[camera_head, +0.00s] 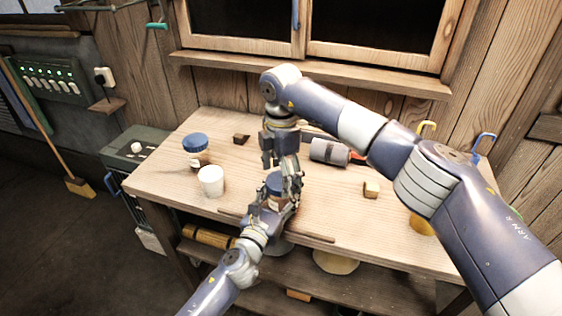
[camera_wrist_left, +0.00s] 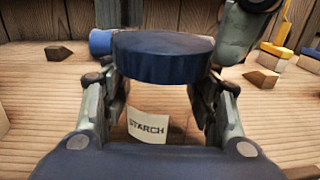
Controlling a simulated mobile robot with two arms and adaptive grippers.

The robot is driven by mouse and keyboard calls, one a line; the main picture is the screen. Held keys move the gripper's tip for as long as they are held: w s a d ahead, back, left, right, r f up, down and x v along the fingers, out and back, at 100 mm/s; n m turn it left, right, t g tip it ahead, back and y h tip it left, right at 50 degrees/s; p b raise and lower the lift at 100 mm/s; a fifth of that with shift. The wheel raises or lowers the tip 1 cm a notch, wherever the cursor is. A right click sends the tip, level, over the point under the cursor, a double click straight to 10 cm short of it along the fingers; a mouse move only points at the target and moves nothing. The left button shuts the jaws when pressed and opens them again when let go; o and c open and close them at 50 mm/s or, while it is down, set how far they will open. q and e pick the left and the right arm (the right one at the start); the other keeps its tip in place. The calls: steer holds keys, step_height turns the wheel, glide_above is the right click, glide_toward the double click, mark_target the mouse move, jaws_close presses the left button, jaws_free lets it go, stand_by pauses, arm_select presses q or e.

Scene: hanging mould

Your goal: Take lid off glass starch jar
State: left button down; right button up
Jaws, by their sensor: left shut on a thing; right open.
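The starch jar (camera_head: 273,199) stands near the front edge of the wooden table, mostly hidden by my grippers. Its dark blue lid (camera_head: 274,182) sits on top. In the left wrist view the lid (camera_wrist_left: 163,58) looks level above the white STARCH label (camera_wrist_left: 148,126). My left gripper (camera_head: 277,199) is shut around the jar body from the front, one finger on each side. My right gripper (camera_head: 280,172) points down from above with its fingers open around the lid area. Whether its fingers touch the lid is hidden.
A grey cylinder (camera_head: 328,151) lies behind right. Small wooden blocks sit at the back (camera_head: 241,138) and at right (camera_head: 371,190).

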steer(key=shift+f, duration=0.55)
